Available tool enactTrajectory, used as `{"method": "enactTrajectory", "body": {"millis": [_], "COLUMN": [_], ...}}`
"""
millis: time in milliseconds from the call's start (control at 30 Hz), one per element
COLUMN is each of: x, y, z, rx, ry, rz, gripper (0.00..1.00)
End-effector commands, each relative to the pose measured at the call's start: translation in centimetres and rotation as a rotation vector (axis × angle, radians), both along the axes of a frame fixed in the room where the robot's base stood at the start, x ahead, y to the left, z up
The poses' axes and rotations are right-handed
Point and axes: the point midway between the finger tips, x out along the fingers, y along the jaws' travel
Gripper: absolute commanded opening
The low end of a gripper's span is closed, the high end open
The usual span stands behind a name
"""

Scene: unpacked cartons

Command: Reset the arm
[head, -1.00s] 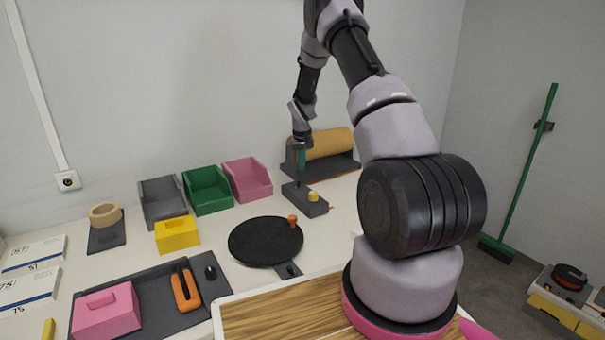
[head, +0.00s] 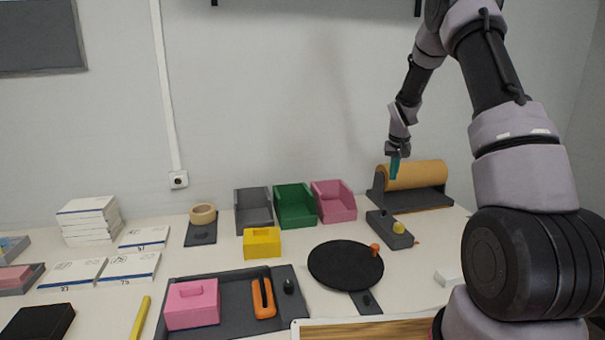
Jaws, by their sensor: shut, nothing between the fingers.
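My arm (head: 522,160) rises at the right of the head view, bends near the top edge and hangs down toward the table. My gripper (head: 395,170) is shut, with nothing held. The fingertips look teal and small.
The white table (head: 220,256) carries grey (head: 254,212), green (head: 295,206) and pink (head: 334,202) bins, a yellow box (head: 262,243), a round black plate (head: 340,262), a dark tray (head: 236,293) and stacked white boxes (head: 90,222). Above the bins is free wall.

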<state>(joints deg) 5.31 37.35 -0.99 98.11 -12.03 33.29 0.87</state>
Motion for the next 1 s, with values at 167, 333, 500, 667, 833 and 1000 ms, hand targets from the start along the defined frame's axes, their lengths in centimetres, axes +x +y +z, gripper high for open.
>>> {"method": "enactTrajectory", "body": {"millis": [167, 333, 500, 667, 833, 1000], "x": [-4.5, -10.3, -17.1, -23.9, -31.2, -36.9], "y": [2.2, 4.2, 6.2, 7.9, 9.6, 10.8], "z": [10.0, 17.3, 22.9, 26.4, 28.2, 28.4], "rx": [0.037, 0.079, 0.125, 0.173, 0.226, 0.272], "ry": [-0.068, -0.122, -0.174, -0.224, -0.275, -0.314], "rz": [-0.028, -0.052, -0.068, -0.079, -0.083, -0.084], "gripper": [0.0, 0.0, 0.0, 0.0, 0.0, 0.0]}}
